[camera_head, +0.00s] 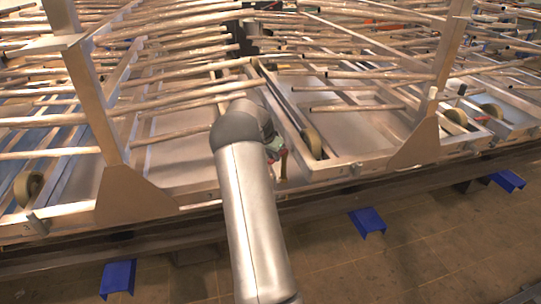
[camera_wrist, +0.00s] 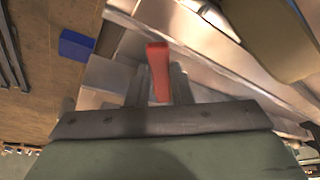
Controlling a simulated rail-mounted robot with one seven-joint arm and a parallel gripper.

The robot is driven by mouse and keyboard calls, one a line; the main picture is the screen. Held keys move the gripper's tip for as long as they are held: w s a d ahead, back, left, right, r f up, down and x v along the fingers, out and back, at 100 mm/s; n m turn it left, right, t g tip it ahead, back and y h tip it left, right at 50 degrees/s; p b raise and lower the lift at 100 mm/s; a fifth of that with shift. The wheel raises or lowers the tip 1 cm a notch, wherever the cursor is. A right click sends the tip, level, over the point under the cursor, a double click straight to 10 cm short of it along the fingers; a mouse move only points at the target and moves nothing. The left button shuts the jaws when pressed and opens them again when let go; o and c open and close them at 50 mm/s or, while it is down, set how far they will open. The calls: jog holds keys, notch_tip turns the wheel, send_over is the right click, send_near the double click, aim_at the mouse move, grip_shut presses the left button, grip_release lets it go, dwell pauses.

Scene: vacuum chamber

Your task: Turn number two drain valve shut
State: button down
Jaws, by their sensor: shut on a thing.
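The red valve handle (camera_wrist: 158,62) stands between the two fingers of my gripper (camera_wrist: 160,82) in the wrist view. The fingers are shut on it, one on each side. The handle's lower part is hidden behind the gripper body. In the head view my gripper (camera_head: 277,150) is at the front edge of the metal frame, partly hidden by my arm. I cannot read a number on this valve.
Rows of metal tubes (camera_head: 180,92) lie above the frame. Slanted posts (camera_head: 90,95) and (camera_head: 440,70) rise on both sides of my arm. Blue floor blocks (camera_head: 367,222) stand below, with open floor in front.

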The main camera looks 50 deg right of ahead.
jog(key=c, duration=1.3)
grip_release()
jog(key=shift+a+r, duration=0.1)
jog(key=shift+r, duration=0.1)
jog(key=a, duration=0.8)
jog(key=s+a, duration=0.1)
jog(key=a, duration=0.3)
jog(key=shift+a+r, duration=0.15)
jog(key=shift+r, duration=0.25)
jog(key=shift+c, duration=0.2)
